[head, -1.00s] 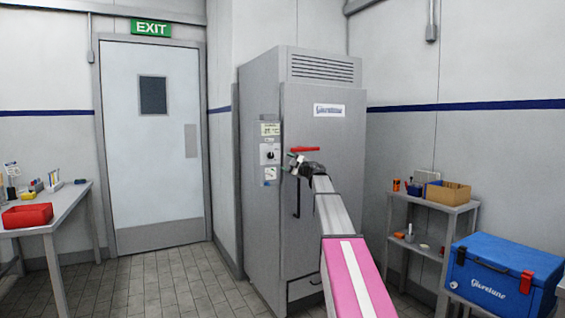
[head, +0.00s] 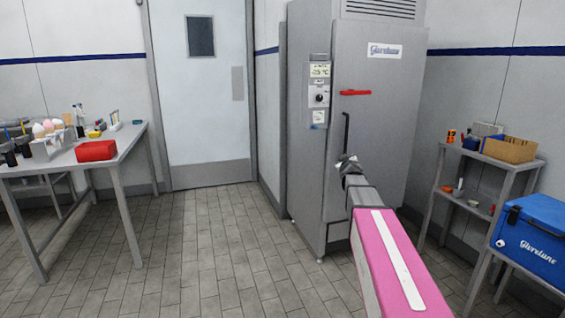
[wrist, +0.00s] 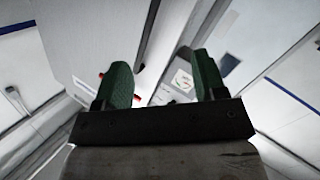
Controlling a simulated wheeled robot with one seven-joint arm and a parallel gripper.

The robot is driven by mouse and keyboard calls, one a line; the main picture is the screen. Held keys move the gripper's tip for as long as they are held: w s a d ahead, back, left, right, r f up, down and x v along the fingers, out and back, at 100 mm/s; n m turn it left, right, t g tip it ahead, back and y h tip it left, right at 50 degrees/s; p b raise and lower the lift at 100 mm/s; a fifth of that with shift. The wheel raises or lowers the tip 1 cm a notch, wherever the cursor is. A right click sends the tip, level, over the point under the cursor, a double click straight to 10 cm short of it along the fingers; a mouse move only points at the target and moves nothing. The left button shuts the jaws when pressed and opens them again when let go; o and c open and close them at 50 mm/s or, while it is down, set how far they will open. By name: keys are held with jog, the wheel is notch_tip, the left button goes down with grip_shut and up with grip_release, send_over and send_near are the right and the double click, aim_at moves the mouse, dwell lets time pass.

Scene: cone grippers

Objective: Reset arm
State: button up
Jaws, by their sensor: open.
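My gripper (head: 347,160) is at the end of my pink and grey arm, in front of the grey cabinet (head: 385,130). In the wrist view its two green fingers (wrist: 162,84) stand apart with nothing between them. The cabinet has a red handle (head: 355,93), a dark vertical bar (head: 346,133) and a panel with a dial (head: 319,97). The cabinet door looks shut. In the head view the gripper is small and overlaps the area just below the dark bar; whether it touches the cabinet I cannot tell.
A table (head: 128,138) at left holds a red box (head: 96,151) and a stand with cones. A shelf (head: 482,160) at right carries a cardboard box (head: 509,149). A blue cooler (head: 540,240) stands at the right edge. The tiled floor (head: 210,250) in the middle is clear.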

jog(key=s+a+f+m+g+h, duration=0.1)
jog(key=s+f+m+g, duration=0.35)
jog(key=s+f, duration=0.8)
jog(key=s+a+f+g+y, duration=0.1)
jog(key=s+a+f+g, duration=0.2)
jog(key=s+f, duration=0.3)
jog(key=s+a+f+g+y, duration=0.1)
jog(key=s+a+f+g, duration=0.2)
jog(key=s, duration=0.9)
jog(key=s+a+f+g+y, duration=0.1)
jog(key=s+a+f+g, duration=0.3)
jog(key=s+f, duration=0.5)
jog(key=shift+g+y, duration=0.3)
jog(key=shift+g, duration=0.85)
jog(key=shift+w+f, duration=0.1)
